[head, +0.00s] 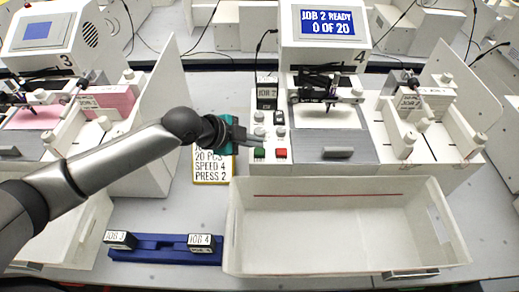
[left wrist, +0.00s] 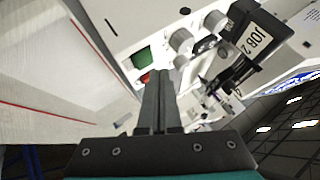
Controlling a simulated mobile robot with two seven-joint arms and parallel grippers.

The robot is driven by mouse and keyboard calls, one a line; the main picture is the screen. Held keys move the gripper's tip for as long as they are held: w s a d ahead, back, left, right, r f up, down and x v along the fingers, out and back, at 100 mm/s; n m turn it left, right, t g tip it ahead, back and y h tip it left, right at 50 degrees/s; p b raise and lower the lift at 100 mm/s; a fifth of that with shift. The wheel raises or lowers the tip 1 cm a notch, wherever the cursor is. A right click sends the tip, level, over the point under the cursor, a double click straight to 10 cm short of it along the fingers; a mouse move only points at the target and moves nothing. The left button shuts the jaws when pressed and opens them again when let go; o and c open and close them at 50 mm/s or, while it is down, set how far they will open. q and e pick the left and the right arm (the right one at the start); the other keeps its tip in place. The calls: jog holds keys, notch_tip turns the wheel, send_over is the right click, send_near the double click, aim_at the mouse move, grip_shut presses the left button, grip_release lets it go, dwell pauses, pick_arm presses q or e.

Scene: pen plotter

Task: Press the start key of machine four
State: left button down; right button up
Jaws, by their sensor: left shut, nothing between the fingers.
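Machine four (head: 322,62) has a blue screen (head: 327,22) reading "JOB 2 READY 0 OF 20". Its front-left control panel holds a green key (head: 259,153) and a red key (head: 281,154) below knobs. The green key (left wrist: 143,58) and part of the red key (left wrist: 146,76) also show in the left wrist view. My left gripper (head: 256,138) is shut and empty, its fingertips at the panel, just behind the green key in the head view. In the left wrist view the fingertips (left wrist: 159,76) lie beside the red key. I cannot tell whether they touch anything. My right gripper is not in view.
A block marked JOB 2 (head: 267,95) sits at the panel's back. A white bin (head: 340,250) stands before the machine. A yellow-edged card (head: 212,168) lies left of it. A blue rack (head: 165,250) holds JOB 3 and JOB 4 blocks. Machine three (head: 50,45) stands left.

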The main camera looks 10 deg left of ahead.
aim_at(255, 153)
pick_arm(q)
jog(key=shift+f, duration=0.1)
dwell(0.3)
jog(key=shift+f, duration=0.35)
jog(key=shift+f+b, duration=0.3)
jog(key=shift+f, duration=0.2)
dwell(0.8)
jog(key=shift+r, duration=0.1)
jog(key=shift+r+p, duration=0.8)
jog(key=shift+p, duration=0.15)
notch_tip(255, 153, up, 5)
jog(key=p, duration=0.5)
jog(key=shift+r, duration=0.1)
